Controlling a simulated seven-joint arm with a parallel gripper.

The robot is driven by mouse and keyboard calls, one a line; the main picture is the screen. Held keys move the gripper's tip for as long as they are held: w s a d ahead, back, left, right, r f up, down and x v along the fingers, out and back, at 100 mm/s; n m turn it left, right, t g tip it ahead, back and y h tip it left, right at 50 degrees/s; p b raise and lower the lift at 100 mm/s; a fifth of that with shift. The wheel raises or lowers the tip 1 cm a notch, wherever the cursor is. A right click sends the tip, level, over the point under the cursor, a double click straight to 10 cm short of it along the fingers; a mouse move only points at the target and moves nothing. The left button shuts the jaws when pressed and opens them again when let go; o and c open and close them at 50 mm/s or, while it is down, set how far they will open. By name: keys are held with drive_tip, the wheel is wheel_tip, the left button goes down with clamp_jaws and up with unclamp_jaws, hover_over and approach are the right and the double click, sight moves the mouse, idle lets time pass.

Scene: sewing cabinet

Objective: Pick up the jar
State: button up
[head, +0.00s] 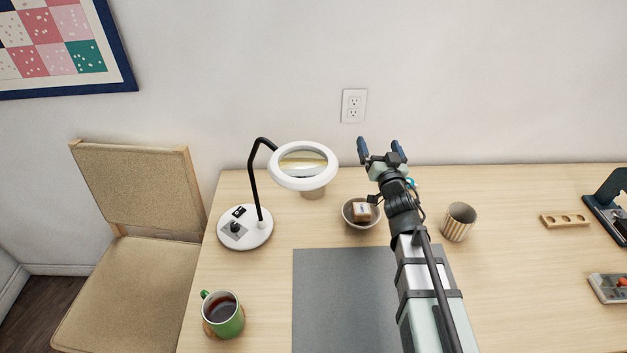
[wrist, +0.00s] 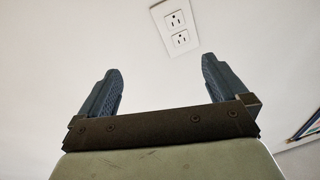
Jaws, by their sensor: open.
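My gripper (head: 379,143) is open and empty, raised above the back of the table and pointing toward the wall. In the wrist view the two blue fingers of my gripper (wrist: 160,68) stand wide apart, with only wall beyond them. No jar is plainly recognisable. A small teal thing (head: 410,183) shows beside my wrist, mostly hidden by my arm. I cannot tell whether either is the jar.
A magnifier lamp (head: 245,228) stands at the table's left, its ring close to my gripper. A bowl (head: 350,221) holding a small block, a striped cup (head: 459,224), a grey mat (head: 340,300) and a green mug (head: 228,322) are on the table (head: 520,290). An outlet (head: 354,105) is on the wall.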

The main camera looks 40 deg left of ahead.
drive_tip(key=s+a+n+g+y, duration=0.3)
drive_tip(key=s+a+n+g, duration=0.25)
drive_tip(key=s+a, duration=0.5)
drive_tip(key=shift+s+d+f, duration=0.65)
drive_tip(key=shift+s+f, duration=0.3)
drive_tip(key=shift+f, duration=3.4)
drive_tip(key=shift+t, duration=0.45)
drive_tip(key=x, duration=0.7)
drive_tip(key=shift+a+r, duration=0.1)
drive_tip(key=shift+a, duration=0.1)
drive_tip(key=shift+c, duration=0.2)
drive_tip(key=c, duration=1.3)
drive_tip(key=shift+r, duration=0.15)
